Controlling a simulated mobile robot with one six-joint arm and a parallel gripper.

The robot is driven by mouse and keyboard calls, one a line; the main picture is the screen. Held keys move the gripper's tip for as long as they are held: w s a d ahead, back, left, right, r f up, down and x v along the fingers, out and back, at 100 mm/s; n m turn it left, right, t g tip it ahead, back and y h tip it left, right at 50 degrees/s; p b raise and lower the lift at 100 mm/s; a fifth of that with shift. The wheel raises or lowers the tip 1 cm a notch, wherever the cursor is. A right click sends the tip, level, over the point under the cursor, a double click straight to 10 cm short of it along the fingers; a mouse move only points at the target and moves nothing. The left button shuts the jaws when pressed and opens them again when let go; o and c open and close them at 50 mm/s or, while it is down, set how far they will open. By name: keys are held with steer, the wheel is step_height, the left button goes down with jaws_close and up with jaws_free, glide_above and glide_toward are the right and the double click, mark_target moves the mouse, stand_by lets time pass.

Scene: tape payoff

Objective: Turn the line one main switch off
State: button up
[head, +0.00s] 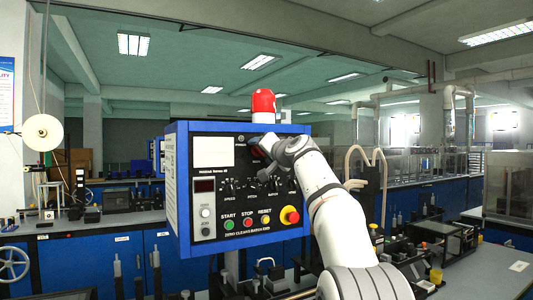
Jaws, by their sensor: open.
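A blue-framed control box (183,235) with a black face stands in front of me. My white arm reaches up from the lower right. My gripper (264,147) is at the upper middle of the face, open, its fingers small and dark against the panel. No switch marked line one main can be read; my gripper and wrist cover part of the upper right face. A row of dark knobs, one of them a speed knob (230,184), runs below. Contact between gripper and panel cannot be told.
Below the knobs are a green start button (229,225), a red stop button (247,223), a yellow reset button (265,219) and a red emergency knob (290,216). A red beacon (263,101) tops the box. Benches with equipment stand on both sides.

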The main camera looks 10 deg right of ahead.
steer(key=b+v, duration=0.3)
steer(key=v, duration=0.5)
steer(key=shift+b, duration=0.3)
steer(key=s+a+f+n+g+h+p, duration=0.15)
steer(key=s+f+g, duration=0.25)
steer(key=s+f, duration=0.45)
steer(key=s+a+f+n+g+h+p, duration=0.15)
steer(key=s+f+g+p, duration=0.35)
steer(key=f, duration=0.7)
steer(key=s+f+n+g+h, duration=0.1)
steer(key=s+f+g, duration=0.1)
steer(key=s+f, duration=0.8)
steer(key=s+d+f+n+g+h+p, duration=0.1)
steer(key=s+f+g, duration=0.2)
steer(key=s+f, duration=0.8)
steer(key=s, duration=0.7)
steer(key=shift+d+g+h, duration=0.25)
steer(key=shift+g+h, duration=0.05)
